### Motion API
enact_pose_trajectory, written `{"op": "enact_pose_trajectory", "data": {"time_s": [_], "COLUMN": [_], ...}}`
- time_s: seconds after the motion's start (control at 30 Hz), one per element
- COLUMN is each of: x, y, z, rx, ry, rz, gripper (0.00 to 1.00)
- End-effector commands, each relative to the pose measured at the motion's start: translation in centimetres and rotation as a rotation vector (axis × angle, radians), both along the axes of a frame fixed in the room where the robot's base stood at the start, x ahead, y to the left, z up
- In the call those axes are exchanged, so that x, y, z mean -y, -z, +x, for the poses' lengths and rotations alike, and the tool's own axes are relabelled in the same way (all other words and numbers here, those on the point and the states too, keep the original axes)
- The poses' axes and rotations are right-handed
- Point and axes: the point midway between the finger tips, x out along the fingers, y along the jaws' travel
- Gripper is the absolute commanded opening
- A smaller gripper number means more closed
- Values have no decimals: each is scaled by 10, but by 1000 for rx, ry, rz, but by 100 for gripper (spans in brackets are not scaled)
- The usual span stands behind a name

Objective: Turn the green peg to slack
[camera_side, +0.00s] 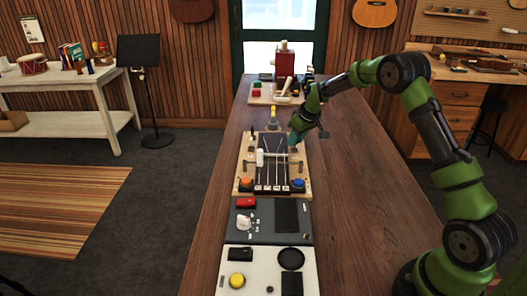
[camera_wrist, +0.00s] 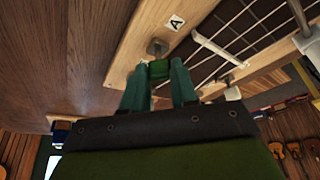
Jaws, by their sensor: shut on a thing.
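The green peg (camera_wrist: 158,69) shows in the wrist view between the two teal fingertips of my gripper (camera_wrist: 160,80). My gripper is shut on it. A grey metal post (camera_wrist: 157,47) stands just beyond the peg on the wooden board, beside a white label marked A (camera_wrist: 175,22). In the side view my gripper (camera_side: 293,139) reaches down to the right edge of the string board (camera_side: 244,181), and the peg is hidden there. I cannot tell the peg's turn angle from these views.
The board's dark fretted strip with strings (camera_side: 272,165) lies left of my gripper. An orange knob (camera_side: 247,183) and a blue knob (camera_side: 298,184) sit at its near corners. A grey mat (camera_side: 263,233) with small items lies nearer. Bare table (camera_side: 350,200) is on the right.

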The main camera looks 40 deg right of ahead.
Motion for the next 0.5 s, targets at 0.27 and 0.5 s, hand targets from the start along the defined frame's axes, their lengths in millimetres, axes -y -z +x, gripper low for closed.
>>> {"op": "enact_pose_trajectory", "data": {"time_s": [0.27, 0.5], "x": [-3, -4], "y": [-1, -1], "z": [1, 1], "rx": [0, -1], "ry": [259, 488], "rz": [-4, -3], "gripper": [0, 0]}}
